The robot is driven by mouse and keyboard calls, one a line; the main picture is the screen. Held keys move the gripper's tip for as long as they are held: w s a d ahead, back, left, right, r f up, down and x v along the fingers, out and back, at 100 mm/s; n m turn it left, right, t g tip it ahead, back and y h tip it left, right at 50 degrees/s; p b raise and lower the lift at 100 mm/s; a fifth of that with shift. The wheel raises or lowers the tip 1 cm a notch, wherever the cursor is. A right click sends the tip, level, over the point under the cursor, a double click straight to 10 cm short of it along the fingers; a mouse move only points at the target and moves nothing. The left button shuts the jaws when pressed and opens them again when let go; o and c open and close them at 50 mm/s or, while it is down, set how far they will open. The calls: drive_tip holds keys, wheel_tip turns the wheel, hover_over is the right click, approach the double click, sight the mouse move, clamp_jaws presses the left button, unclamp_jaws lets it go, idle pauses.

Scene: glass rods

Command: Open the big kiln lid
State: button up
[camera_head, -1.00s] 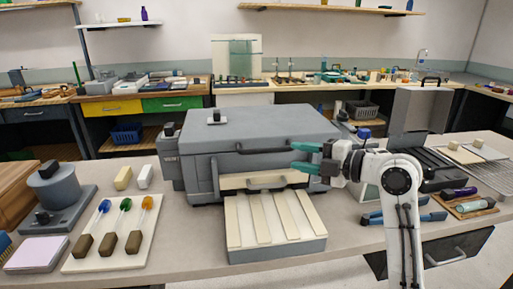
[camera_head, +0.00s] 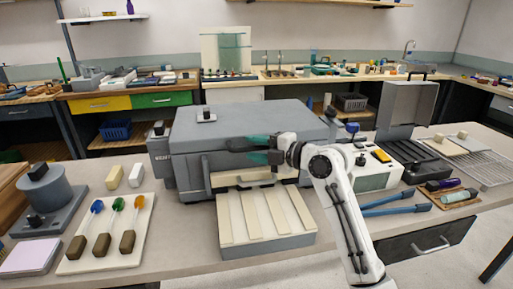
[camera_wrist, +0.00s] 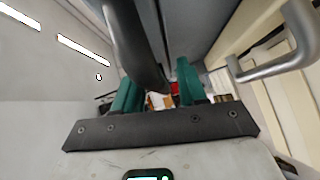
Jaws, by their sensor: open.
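The big grey kiln (camera_head: 182,178) stands on the bench in the head view, with its lid (camera_head: 265,122) down and flat on top. My gripper (camera_head: 236,150) is at the lid's front edge and hides most of the lid handle there. In the wrist view my gripper (camera_wrist: 157,82) has its two green fingers apart. A dark bar, seemingly the lid handle (camera_wrist: 135,45), runs between or just in front of them. I cannot tell whether either finger touches it. A second handle (camera_wrist: 283,66), on the pale front part below the lid, is to the right.
A slatted pale tray (camera_head: 265,220) lies in front of the kiln. Blue-handled tongs (camera_head: 395,207) and a white device (camera_head: 375,172) are to the right. A board with several coloured glass rods (camera_head: 105,240) is to the left. A small dark block (camera_head: 206,115) sits on the lid.

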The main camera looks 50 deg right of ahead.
drive_tip(key=shift+c, duration=0.5)
clamp_jaws()
